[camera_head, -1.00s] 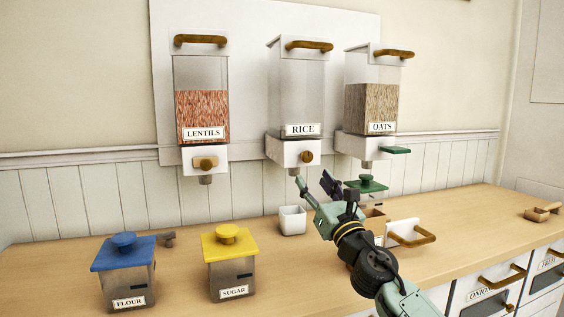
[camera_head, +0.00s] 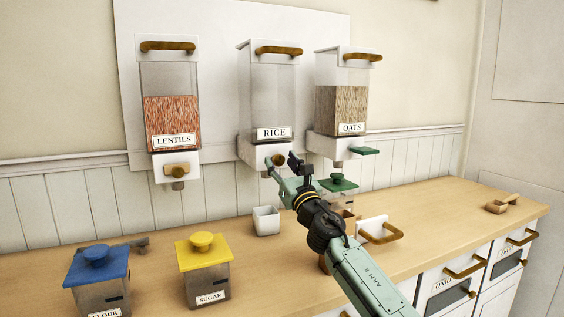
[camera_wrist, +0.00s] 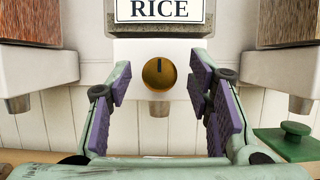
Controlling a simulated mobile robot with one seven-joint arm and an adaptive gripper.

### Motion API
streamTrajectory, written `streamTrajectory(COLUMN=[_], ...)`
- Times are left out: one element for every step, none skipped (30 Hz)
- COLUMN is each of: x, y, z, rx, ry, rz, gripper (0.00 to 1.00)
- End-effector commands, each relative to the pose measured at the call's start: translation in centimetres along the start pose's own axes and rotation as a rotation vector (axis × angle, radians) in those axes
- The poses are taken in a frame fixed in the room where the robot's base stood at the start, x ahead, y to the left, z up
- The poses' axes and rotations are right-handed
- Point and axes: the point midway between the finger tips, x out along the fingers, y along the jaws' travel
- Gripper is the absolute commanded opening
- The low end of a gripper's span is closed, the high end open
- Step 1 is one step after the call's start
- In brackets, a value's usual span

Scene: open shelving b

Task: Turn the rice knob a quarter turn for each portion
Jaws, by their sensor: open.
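The rice dispenser (camera_head: 266,105) hangs on the wall panel between the lentils and oats dispensers. Its label (camera_wrist: 160,10) reads RICE. The round brass rice knob (camera_wrist: 158,73) sits on the white base in the wrist view, with a dark mark pointing up. In the head view the knob (camera_head: 277,160) is partly covered by my gripper. My gripper (camera_head: 280,162) is open in front of the knob. In the wrist view its purple-padded fingers (camera_wrist: 160,88) stand left and right of the knob, with a gap on each side. A small white cup (camera_head: 266,220) stands on the counter below.
The lentils dispenser (camera_head: 171,113) is to the left and the oats dispenser (camera_head: 341,98) to the right. Blue-lidded flour (camera_head: 97,278) and yellow-lidded sugar (camera_head: 205,268) canisters stand at front left.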

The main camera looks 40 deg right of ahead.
Motion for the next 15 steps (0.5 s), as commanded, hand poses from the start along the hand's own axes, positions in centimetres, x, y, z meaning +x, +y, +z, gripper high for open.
streamTrajectory(x=[0.05, 0.05, 0.04, 0.03, 0.02, 0.02, 0.02, 0.01, 0.01, 0.01, 0.01, 0.01, 0.01, 0.0, 0.0], y=[0.02, 0.02, 0.02, 0.03, 0.02, 0.03, 0.02, 0.02, 0.02, 0.02, 0.03, 0.02, 0.03, 0.02, 0.03], z=[-0.02, -0.03, -0.04, -0.04, -0.04, -0.04, -0.03, -0.03, -0.03, -0.03, -0.03, -0.03, -0.03, -0.03, -0.03], rx=[0.001, 0.0, 0.0, 0.0, 0.0, 0.0, 0.0, 0.0, 0.0, 0.0, 0.0, 0.0, 0.0, 0.0, 0.0], ry=[0.0, 0.0, 0.0, 0.0, 0.0, 0.0, 0.0, 0.0, 0.0, 0.0, 0.0, 0.0, 0.0, 0.0, 0.0], rz=[0.0, 0.0, 0.001, 0.001, 0.001, 0.001, 0.0, 0.001, 0.001, 0.0, 0.001, 0.0, 0.001, 0.0, 0.001], gripper=[0.47, 0.47, 0.47, 0.47, 0.47, 0.47, 0.45, 0.43, 0.41, 0.39, 0.37, 0.34, 0.32, 0.3, 0.27])
